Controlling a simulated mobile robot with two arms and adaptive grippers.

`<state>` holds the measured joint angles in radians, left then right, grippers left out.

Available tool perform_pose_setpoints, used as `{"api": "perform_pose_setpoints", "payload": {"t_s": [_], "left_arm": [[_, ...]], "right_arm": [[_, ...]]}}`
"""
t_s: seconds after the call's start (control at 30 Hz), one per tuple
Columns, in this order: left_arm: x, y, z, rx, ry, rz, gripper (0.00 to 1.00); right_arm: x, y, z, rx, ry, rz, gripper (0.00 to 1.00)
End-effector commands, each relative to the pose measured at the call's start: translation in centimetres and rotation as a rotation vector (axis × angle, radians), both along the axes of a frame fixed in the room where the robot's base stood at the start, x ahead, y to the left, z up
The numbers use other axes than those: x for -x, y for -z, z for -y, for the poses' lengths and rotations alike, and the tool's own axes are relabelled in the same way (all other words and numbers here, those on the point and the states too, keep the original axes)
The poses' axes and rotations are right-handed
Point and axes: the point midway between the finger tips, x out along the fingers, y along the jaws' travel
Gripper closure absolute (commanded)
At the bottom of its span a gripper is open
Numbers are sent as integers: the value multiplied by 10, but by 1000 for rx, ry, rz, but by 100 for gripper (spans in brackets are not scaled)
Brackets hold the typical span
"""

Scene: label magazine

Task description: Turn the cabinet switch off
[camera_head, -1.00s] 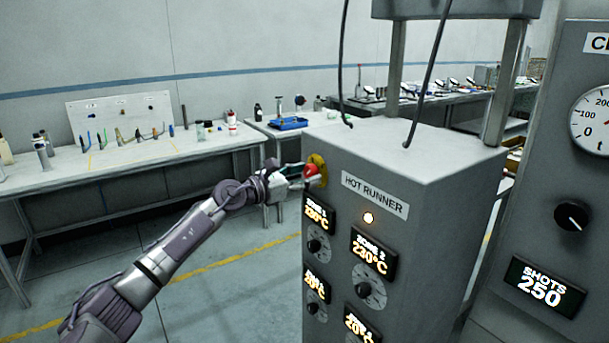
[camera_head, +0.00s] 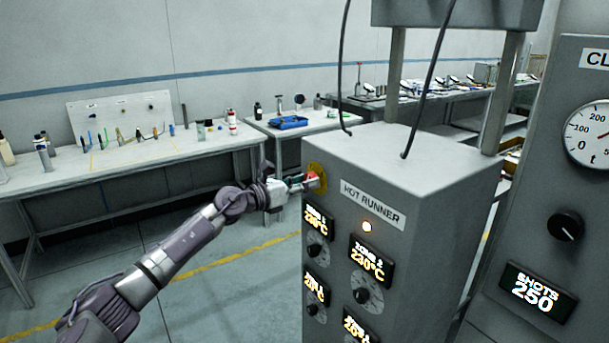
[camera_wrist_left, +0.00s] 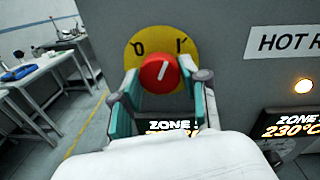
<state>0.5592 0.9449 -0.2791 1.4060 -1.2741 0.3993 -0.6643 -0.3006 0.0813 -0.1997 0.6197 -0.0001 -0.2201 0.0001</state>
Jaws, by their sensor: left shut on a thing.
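The cabinet switch is a red round knob (camera_wrist_left: 159,73) on a yellow plate (camera_wrist_left: 131,56) marked 0 at left and I at right. Its white mark points up and slightly right, closer to the I. In the head view the knob (camera_head: 312,178) sits high on the left face of the grey HOT RUNNER cabinet (camera_head: 425,165). My left gripper (camera_wrist_left: 160,92) is shut on the knob, with a teal-padded finger on each side. It also shows in the head view (camera_head: 305,182), reaching in from the left. My right gripper is not in view.
An amber lamp (camera_head: 367,227) on the cabinet is lit, and the zone displays (camera_head: 373,258) glow. Dark cables hang over the cabinet top. A workbench (camera_head: 130,165) stands at the back left, with open floor before it. A gauge panel (camera_head: 570,150) stands at right.

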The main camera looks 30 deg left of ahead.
Motion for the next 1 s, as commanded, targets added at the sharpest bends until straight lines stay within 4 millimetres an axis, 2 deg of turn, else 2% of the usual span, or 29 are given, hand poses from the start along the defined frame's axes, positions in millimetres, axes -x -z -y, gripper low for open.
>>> {"api": "perform_pose_setpoints", "payload": {"t_s": [0.03, 0.3, 1.0], "left_arm": [[0, -5, 0, 42, 0, -20, 90], [0, -5, 0, 281, -1, -118, 90], [-1, -4, -2, 880, -2, -363, 90]], "right_arm": [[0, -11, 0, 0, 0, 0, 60], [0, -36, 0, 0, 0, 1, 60], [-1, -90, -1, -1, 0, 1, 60]]}}
